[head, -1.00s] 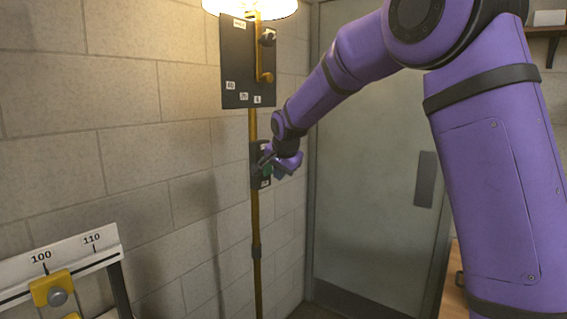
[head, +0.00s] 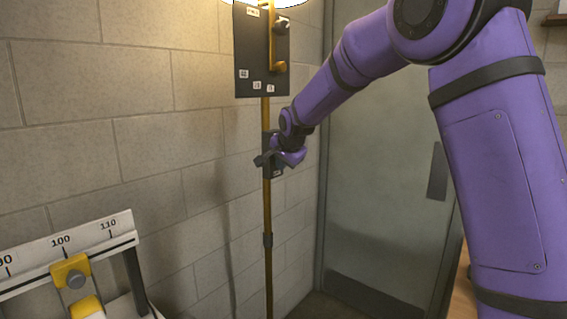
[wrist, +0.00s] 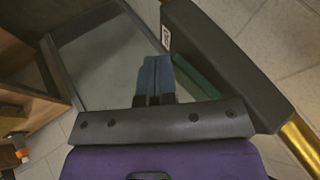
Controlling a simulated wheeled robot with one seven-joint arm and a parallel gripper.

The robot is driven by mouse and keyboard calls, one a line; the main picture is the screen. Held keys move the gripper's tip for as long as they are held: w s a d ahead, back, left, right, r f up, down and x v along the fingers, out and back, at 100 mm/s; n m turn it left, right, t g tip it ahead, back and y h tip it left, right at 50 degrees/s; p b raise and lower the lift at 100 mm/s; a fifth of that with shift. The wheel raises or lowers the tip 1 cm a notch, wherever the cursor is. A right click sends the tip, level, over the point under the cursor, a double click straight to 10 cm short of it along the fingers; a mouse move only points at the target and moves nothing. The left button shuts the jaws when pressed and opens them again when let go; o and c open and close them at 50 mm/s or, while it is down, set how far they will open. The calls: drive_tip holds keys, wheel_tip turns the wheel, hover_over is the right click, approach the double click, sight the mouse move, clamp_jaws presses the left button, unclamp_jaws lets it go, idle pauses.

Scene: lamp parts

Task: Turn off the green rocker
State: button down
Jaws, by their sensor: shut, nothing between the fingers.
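The green rocker (wrist: 196,77) shows in the wrist view on the side of a dark switch box. The dark switch box (wrist: 225,65) has a small white label and is on a brass pole (wrist: 298,143). In the head view the box (head: 278,172) is partly covered by my gripper (head: 262,160), and the rocker is hidden. My gripper is shut and empty. Its blue fingertips (wrist: 157,64) are close beside the rocker in the wrist view; I cannot tell whether they touch it.
A dark panel (head: 250,60) with a brass lever and small labels is higher on the pole, below a glowing lamp (head: 280,3). A block wall (head: 110,130) is behind and a grey door (head: 385,180) to the right. A numbered scale (head: 85,236) with yellow clamps is at lower left.

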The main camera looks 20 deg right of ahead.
drive_tip(key=shift+w+a+f+t+y, duration=0.15)
drive_tip(key=shift+w+f+t+y, duration=0.15)
drive_tip(key=shift+f+t, duration=0.2)
drive_tip(key=shift+r, duration=0.2)
drive_tip(key=shift+r, duration=0.65)
drive_tip(key=shift+s, duration=0.1)
